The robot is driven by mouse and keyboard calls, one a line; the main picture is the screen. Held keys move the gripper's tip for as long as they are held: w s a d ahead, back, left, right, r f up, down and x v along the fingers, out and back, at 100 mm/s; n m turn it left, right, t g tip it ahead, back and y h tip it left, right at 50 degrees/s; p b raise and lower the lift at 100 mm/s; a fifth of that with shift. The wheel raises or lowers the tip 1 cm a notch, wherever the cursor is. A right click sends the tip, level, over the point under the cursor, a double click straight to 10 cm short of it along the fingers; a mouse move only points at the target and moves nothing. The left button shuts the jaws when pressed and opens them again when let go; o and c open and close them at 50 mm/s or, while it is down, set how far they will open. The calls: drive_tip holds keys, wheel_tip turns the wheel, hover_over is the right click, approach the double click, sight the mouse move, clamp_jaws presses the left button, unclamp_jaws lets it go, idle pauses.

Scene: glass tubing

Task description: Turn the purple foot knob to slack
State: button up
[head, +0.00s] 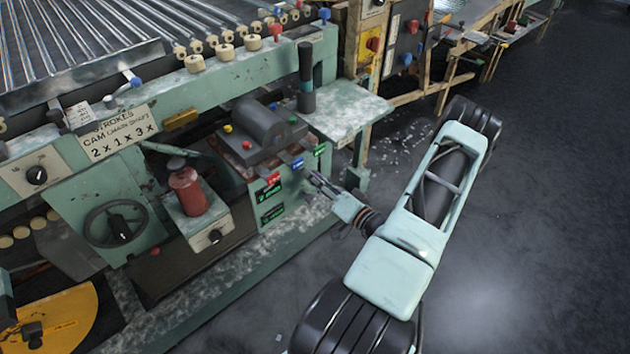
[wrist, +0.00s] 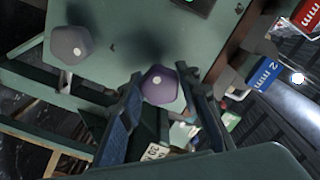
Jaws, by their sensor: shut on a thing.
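The purple foot knob (wrist: 161,85) shows in the wrist view as a rounded, faceted knob with a pale dot at its centre. It sits between the two fingertips of my gripper (wrist: 158,92), which is shut on it. In the head view my gripper (head: 318,184) reaches left to the front of the green machine, beside its lower right corner. The purple knob is too small and too covered by the fingers to make out clearly there.
A grey knob (wrist: 71,45) of like shape stands left of the purple one. Blue (wrist: 262,77) and red (wrist: 308,14) tags stick out at the right. In the head view a green side shelf (head: 345,108) overhangs nearby. The dark floor (head: 540,200) at the right is open.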

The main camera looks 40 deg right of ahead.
drive_tip(key=shift+n+b, duration=0.3)
drive_tip(key=shift+n, duration=0.7)
drive_tip(key=o, duration=1.2)
drive_tip(key=shift+s, duration=0.1)
drive_tip(key=s+d, duration=0.1)
drive_tip(key=s, duration=1.1)
drive_tip(key=shift+w, duration=0.1)
